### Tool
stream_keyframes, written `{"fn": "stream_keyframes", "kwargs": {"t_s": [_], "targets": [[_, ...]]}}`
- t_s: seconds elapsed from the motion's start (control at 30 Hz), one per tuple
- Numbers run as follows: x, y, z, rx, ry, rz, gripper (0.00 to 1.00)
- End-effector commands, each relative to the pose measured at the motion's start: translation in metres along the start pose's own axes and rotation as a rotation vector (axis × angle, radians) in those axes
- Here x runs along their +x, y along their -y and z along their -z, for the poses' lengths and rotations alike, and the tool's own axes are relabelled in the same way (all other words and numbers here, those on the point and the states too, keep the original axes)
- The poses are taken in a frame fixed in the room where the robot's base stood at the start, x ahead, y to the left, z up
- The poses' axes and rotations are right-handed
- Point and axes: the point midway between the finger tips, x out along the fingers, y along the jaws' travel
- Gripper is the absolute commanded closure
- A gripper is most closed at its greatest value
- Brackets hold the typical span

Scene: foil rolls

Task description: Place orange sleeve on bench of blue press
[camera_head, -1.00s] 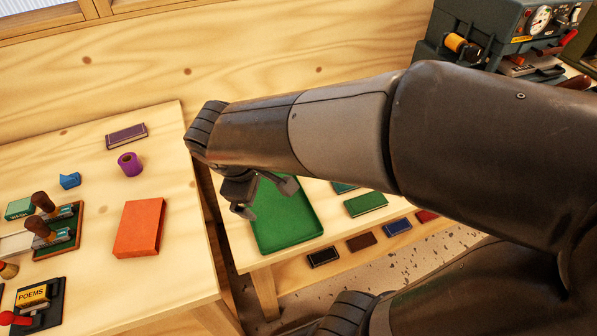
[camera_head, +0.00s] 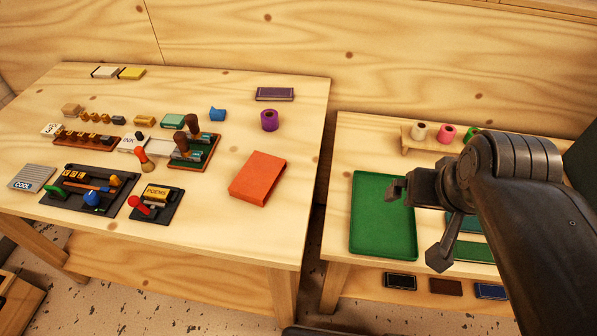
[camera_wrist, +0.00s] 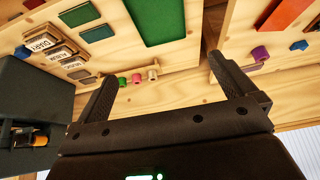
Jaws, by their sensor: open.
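The orange sleeve (camera_head: 258,178) lies flat on the right part of the left table. It also shows at the top right of the wrist view (camera_wrist: 283,14). My gripper (camera_head: 418,222) is open and empty, above the green tray on the right table, well to the right of the sleeve and apart from it. Its two spread fingers show in the wrist view (camera_wrist: 168,88). A dark machine, perhaps the blue press, is cut off at the right edge (camera_head: 584,150); it also shows at the left of the wrist view (camera_wrist: 32,95). Its bench is not visible and its colour is unclear.
The green tray (camera_head: 370,250) lies on the right table, with a small rack of coloured rolls (camera_head: 445,147) behind it. A purple roll (camera_head: 269,120) and a purple box (camera_head: 275,94) lie behind the sleeve. Type blocks and small boards crowd the left table. A gap separates the tables.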

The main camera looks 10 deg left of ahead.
Motion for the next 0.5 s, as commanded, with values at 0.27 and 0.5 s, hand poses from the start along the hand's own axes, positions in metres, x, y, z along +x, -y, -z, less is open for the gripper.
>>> {"fn": "stream_keyframes", "kwargs": {"t_s": [0.27,0.5], "targets": [[0.004,0.002,0.002,-0.044,0.019,-0.001,0.0],[0.035,0.018,0.011,-0.362,0.146,-0.031,0.0]]}}
